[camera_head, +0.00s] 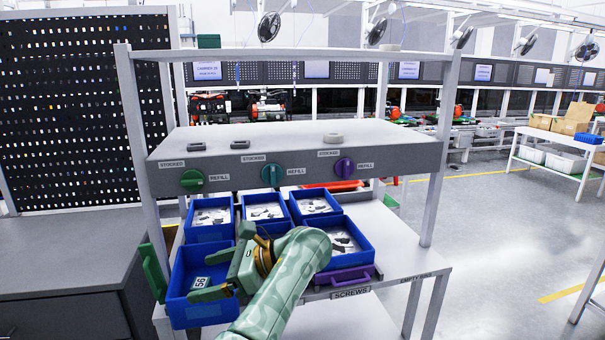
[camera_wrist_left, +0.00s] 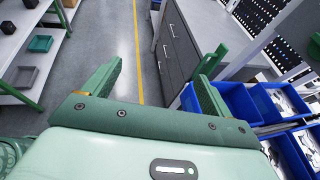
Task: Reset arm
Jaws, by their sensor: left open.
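My left gripper (camera_head: 207,276) shows green at the end of my patterned green arm. Its jaws are open, and nothing shows between them. In the head view it overlaps the front-left blue bin (camera_head: 190,312); I cannot tell its exact height over it. A dark tag marked 56 (camera_head: 200,283) shows beside the fingers. In the left wrist view the two fingers of the gripper (camera_wrist_left: 168,62) are spread apart over a view of floor and cabinet. Blue bins (camera_wrist_left: 240,104) are at the right of that view. My right gripper is not in view.
More blue bins (camera_head: 210,233) with small parts stand on the rack. A grey shelf (camera_head: 300,148) with green, teal and purple knobs is above them. Grey drawers (camera_wrist_left: 180,50) stand beside the floor (camera_wrist_left: 110,30). Open floor (camera_head: 500,240) lies right of the rack.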

